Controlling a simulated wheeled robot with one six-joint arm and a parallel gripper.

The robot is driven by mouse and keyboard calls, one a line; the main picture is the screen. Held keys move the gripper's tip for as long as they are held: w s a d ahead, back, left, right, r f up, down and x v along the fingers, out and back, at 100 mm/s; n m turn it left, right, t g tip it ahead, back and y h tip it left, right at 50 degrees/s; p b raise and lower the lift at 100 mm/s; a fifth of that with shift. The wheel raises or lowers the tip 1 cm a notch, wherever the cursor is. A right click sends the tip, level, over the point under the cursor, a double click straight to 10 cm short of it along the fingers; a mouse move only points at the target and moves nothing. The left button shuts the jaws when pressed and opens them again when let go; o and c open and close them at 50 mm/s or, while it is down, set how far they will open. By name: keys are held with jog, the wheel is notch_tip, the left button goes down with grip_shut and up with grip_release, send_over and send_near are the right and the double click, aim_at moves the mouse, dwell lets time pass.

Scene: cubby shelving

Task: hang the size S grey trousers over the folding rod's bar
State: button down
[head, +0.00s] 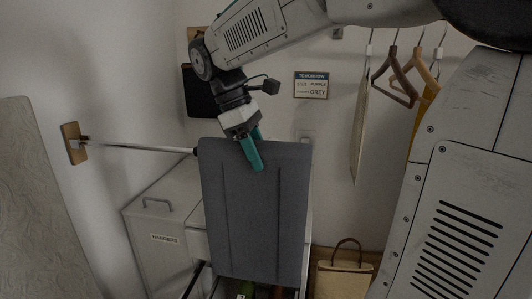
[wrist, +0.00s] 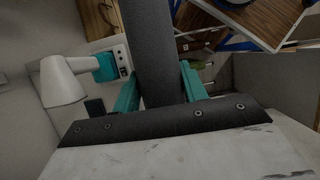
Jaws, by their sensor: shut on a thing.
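The grey trousers (head: 255,215) hang as a flat folded panel in the middle of the head view. My gripper (head: 255,160) is at their top edge, its teal fingers shut on the cloth. In the wrist view the dark grey cloth (wrist: 150,50) runs between the two fingers (wrist: 158,88). The folding rod's bar (head: 140,148) sticks out from a wooden wall mount (head: 74,143) at the left. It meets the trousers' upper left edge; whether it passes under the fold or behind the cloth is hidden. No size mark is readable.
A grey cabinet labelled HANGERS (head: 165,239) stands below the bar, with an open drawer under the trousers. Hangers with garments (head: 400,80) hang at the right. A handled bag (head: 343,275) stands below. A TOMORROW sign (head: 311,85) is on the back wall.

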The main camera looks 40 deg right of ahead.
aim_at(140, 147)
jog(key=shift+w+a, duration=3.15)
jog(key=shift+w, duration=0.4)
jog(key=shift+w+a, duration=3.1)
jog(key=shift+w, duration=0.4)
jog(key=shift+w+a, duration=3.15)
jog(key=shift+w, duration=0.4)
jog(key=shift+f, duration=0.45)
jog(key=c, duration=0.7)
grip_release()
